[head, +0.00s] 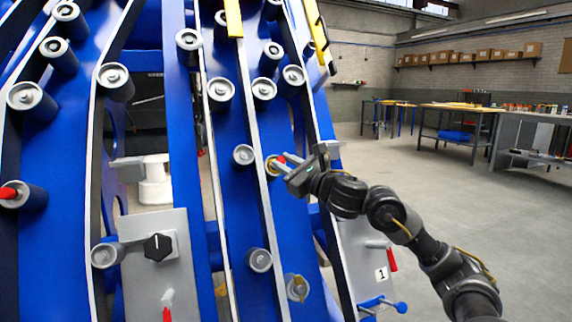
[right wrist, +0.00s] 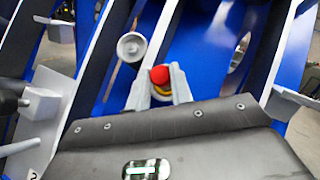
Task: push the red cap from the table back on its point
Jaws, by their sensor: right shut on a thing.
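The red cap (head: 281,159) shows as a small red tip at my right gripper (head: 283,166), against the blue harvester chassis (head: 238,195). In the right wrist view the red cap (right wrist: 160,75) sits between the two grey fingertips of my right gripper (right wrist: 160,88), which are shut on it. A yellow ring (right wrist: 162,90) shows just at the cap, between the fingers. A yellowish rim (head: 271,165) also shows there in the head view. The fingers hide most of the cap's sides and the point, so I cannot tell how far it is seated. My left gripper is not in view.
Several grey cylindrical points stick out of the chassis; one (head: 243,155) is close left of my right gripper. Another red cap (head: 8,193) is at the far left. A grey panel with a black knob (head: 157,247) stands lower left. Workbenches (head: 450,108) stand behind; the floor right is clear.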

